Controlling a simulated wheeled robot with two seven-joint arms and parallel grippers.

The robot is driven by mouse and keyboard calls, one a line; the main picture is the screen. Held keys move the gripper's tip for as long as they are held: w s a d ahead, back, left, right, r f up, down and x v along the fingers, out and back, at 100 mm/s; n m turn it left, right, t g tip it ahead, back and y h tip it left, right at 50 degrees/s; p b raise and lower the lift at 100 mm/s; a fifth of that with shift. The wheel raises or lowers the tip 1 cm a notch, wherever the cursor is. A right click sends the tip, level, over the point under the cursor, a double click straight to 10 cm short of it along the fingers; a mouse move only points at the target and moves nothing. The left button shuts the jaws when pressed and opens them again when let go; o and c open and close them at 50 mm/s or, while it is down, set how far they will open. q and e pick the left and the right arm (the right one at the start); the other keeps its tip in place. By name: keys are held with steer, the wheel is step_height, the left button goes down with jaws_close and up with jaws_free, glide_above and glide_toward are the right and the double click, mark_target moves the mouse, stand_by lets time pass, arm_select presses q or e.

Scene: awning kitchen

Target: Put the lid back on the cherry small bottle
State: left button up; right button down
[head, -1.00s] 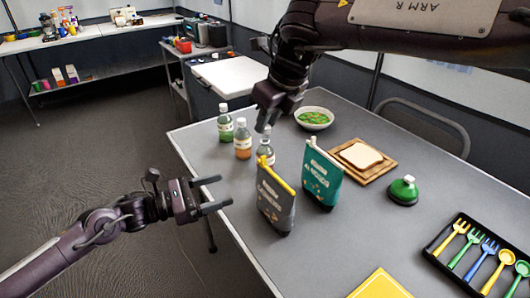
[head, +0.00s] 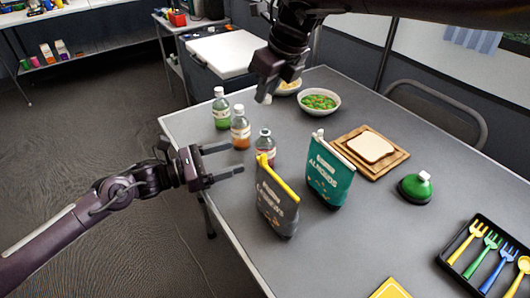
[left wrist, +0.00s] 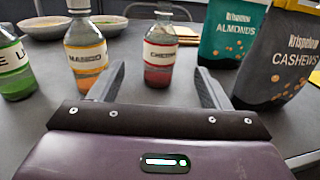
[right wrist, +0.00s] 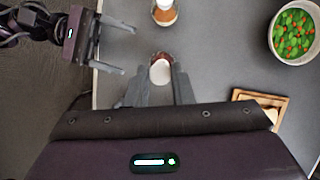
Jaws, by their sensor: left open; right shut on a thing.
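The cherry bottle (head: 265,146) stands upright on the table with red contents and an uncapped neck. In the left wrist view the cherry bottle (left wrist: 159,52) stands just beyond and between the open fingers. My left gripper (head: 232,160) is open and empty, left of the bottle. My right gripper (head: 266,92) points down above the bottle and is shut on a white lid (head: 265,99). In the right wrist view the lid (right wrist: 160,73) is between the fingertips and hides most of the bottle below. The lid is apart from the bottle.
The mango bottle (head: 240,129) and a green bottle (head: 221,108) stand capped nearby. The cashews bag (head: 276,205) and almonds bag (head: 328,178) stand close in front and to the right. A salad bowl (head: 320,101), bread board (head: 370,151) and green-topped object (head: 415,187) lie further right.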

arm_select(q)
steer(key=x, duration=1)
steer(key=shift+d, duration=0.1)
steer(key=c, duration=1.5)
arm_select(e)
glide_above(267, 128)
steer(key=shift+s+f, duration=0.25)
steer(key=shift+f, duration=0.95)
steer(key=shift+s+f, duration=0.2)
steer(key=shift+f, duration=0.95)
